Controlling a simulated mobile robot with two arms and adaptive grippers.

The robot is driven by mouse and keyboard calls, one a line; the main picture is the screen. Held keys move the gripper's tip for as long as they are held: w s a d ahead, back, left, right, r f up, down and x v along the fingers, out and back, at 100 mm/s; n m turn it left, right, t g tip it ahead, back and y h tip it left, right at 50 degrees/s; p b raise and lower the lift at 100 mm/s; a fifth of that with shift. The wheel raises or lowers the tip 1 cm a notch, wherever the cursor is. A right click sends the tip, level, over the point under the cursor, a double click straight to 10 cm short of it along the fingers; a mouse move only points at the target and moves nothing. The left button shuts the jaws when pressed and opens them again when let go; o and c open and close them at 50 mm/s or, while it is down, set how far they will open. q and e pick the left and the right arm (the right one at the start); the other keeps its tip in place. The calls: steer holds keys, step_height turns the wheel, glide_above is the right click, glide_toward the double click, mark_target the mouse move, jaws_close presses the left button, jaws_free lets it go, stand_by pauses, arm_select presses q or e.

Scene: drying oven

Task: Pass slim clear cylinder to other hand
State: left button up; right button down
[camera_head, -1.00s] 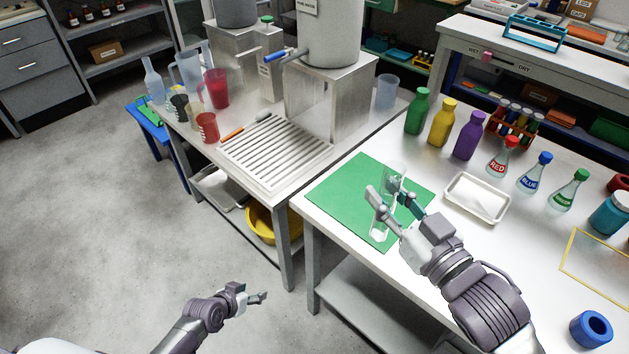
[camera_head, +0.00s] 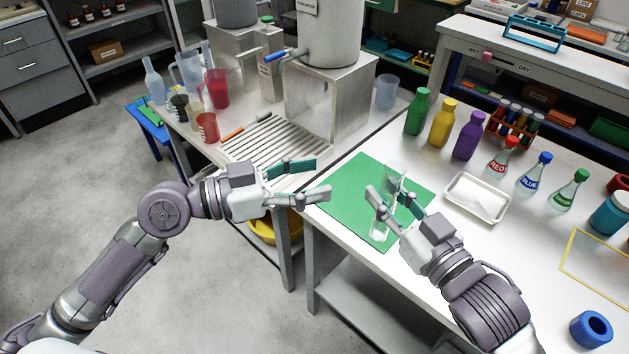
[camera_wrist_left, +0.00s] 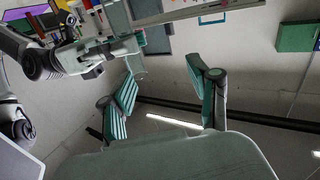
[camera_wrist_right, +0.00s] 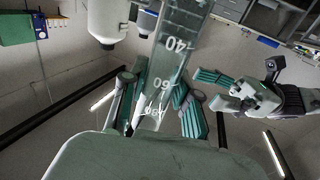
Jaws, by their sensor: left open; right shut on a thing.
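The slim clear cylinder (camera_head: 379,220) stands out over the green mat (camera_head: 345,192) on the right bench, between the fingers of my right gripper (camera_head: 391,200). My right gripper is shut on it. In the right wrist view the cylinder (camera_wrist_right: 172,70) shows white graduation numbers and is tilted in the picture. My left gripper (camera_head: 325,180) is open and empty, to the left of the cylinder and apart from it, fingers pointing right. In the left wrist view its open fingers (camera_wrist_left: 165,100) have nothing between them. Whether the cylinder's base touches the mat is unclear.
A white tray (camera_head: 477,198) lies right of the mat. Coloured bottles (camera_head: 442,122) and labelled flasks (camera_head: 533,172) stand behind it. The left bench holds a slatted drain rack (camera_head: 262,140) and several beakers. A gap separates the two benches.

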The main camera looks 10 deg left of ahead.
mark_target(385, 175)
arm_select(q)
steer(key=s+d+r+m+g+h, duration=0.1)
steer(key=s+d+r+m+g, duration=0.1)
steer(key=s+r, duration=0.15)
steer(key=x, duration=1.1)
steer(key=shift+w+d+f, duration=0.1)
steer(key=shift+w+d, duration=0.05)
steer(key=shift+d, duration=0.15)
steer(key=c, duration=1.1)
jaws_close()
arm_select(e)
steer(key=c, duration=0.8)
jaws_free()
